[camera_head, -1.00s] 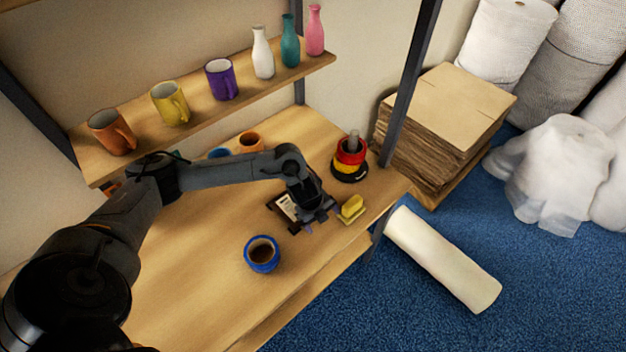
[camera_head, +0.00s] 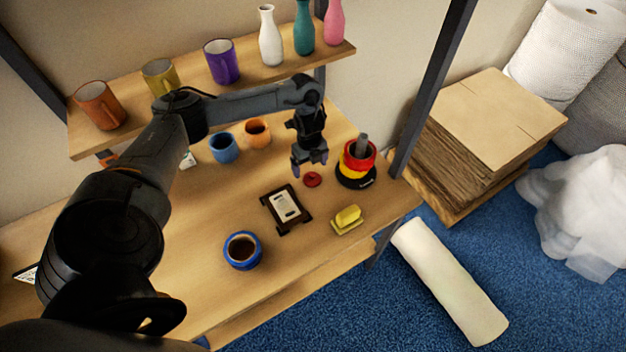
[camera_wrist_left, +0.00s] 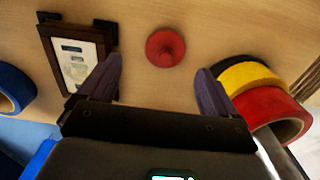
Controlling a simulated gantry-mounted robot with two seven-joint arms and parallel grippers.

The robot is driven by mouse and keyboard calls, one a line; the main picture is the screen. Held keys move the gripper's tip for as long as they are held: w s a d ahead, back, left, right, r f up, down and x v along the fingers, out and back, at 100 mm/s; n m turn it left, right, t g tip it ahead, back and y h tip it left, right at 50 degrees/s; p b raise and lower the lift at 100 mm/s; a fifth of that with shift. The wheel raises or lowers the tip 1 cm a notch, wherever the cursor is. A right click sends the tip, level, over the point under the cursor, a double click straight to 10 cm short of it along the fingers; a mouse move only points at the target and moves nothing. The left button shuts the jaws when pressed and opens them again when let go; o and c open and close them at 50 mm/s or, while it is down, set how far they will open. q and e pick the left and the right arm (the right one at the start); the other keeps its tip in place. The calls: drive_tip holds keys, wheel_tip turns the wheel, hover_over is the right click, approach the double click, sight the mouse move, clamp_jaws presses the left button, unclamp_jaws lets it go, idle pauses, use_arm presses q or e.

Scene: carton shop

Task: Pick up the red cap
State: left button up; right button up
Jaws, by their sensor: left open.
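The red cap (camera_head: 312,179) is a small round red piece lying on the wooden table, between the dark picture frame and the stack of tape rolls. It also shows in the left wrist view (camera_wrist_left: 165,47), ahead of and between my fingertips. My left gripper (camera_head: 310,164) is open and empty, pointing down close above the cap and slightly behind it in the head view. Its two fingers stand apart in the left wrist view (camera_wrist_left: 158,85), with nothing between them. My right gripper is not in view.
Red and yellow tape rolls (camera_head: 358,158) sit on a post at right. Blue (camera_head: 223,148) and orange (camera_head: 256,132) cups stand behind.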

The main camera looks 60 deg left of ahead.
sight(312, 174)
use_arm(q)
drive_tip(key=shift+w+f, duration=0.1)
drive_tip(key=shift+f, duration=0.55)
drive_tip(key=f, duration=0.1)
drive_tip(key=f+p, duration=0.1)
drive_tip(key=f, duration=0.1)
drive_tip(key=shift+w+d+f, duration=0.1)
drive_tip(key=shift+w+d, duration=0.05)
drive_tip(key=shift+w, duration=0.15)
drive_tip(key=shift+f, duration=0.7)
drive_tip(key=c, duration=1.1)
drive_tip(key=shift+r, duration=0.2)
